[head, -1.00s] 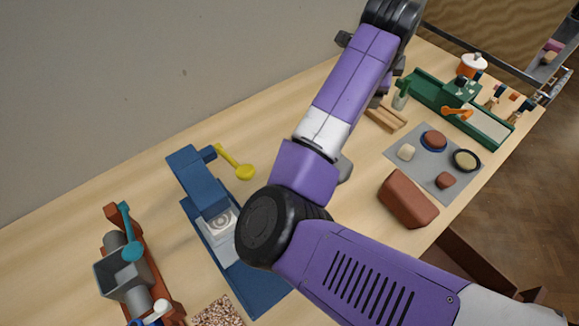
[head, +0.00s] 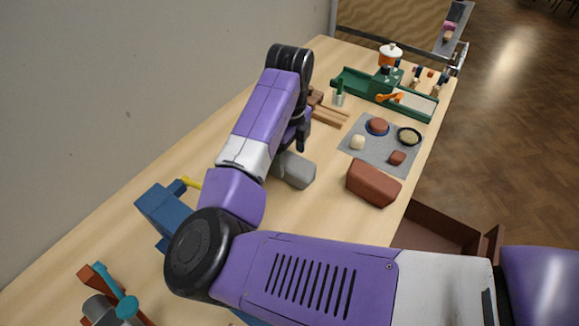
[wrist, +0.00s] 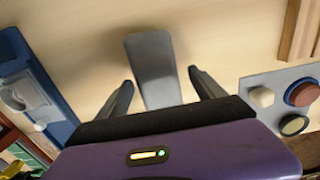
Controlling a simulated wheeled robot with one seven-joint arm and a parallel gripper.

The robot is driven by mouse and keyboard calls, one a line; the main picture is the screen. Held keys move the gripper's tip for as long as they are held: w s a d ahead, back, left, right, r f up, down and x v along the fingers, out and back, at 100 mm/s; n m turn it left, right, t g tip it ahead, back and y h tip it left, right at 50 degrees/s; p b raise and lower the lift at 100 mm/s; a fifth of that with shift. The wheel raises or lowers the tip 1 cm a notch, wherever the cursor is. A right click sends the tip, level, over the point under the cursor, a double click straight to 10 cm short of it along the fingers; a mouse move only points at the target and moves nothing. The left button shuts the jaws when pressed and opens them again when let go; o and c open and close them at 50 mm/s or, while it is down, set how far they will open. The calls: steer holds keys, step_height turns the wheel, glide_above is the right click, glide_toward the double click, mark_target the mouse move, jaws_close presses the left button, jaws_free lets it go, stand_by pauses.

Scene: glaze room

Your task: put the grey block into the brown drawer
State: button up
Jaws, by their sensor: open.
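The grey block (head: 294,170) lies on the table, partly hidden by my arm in the head view. In the wrist view, the grey block (wrist: 150,60) shows between and beyond the two fingers. My gripper (wrist: 160,80) is open, with one finger to each side of the block in the picture and nothing held. In the head view, my gripper (head: 303,137) is partly hidden and appears above the table near the block. The brown drawer (head: 440,228) stands open below the table's right edge; my arm hides its near part.
A red-brown block (head: 373,183) lies near the table edge beside the drawer. A grey mat (head: 376,153) holds several small lumps and dishes. A green device (head: 385,92) stands farther back. A blue press (head: 160,212) and wooden strips (head: 328,112) flank the block.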

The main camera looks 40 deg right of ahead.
steer(key=shift+s+f+p, duration=0.15)
steer(key=shift+f+p, duration=0.35)
steer(key=shift+f, duration=1.8)
steer(key=shift+r, duration=0.1)
jaws_close()
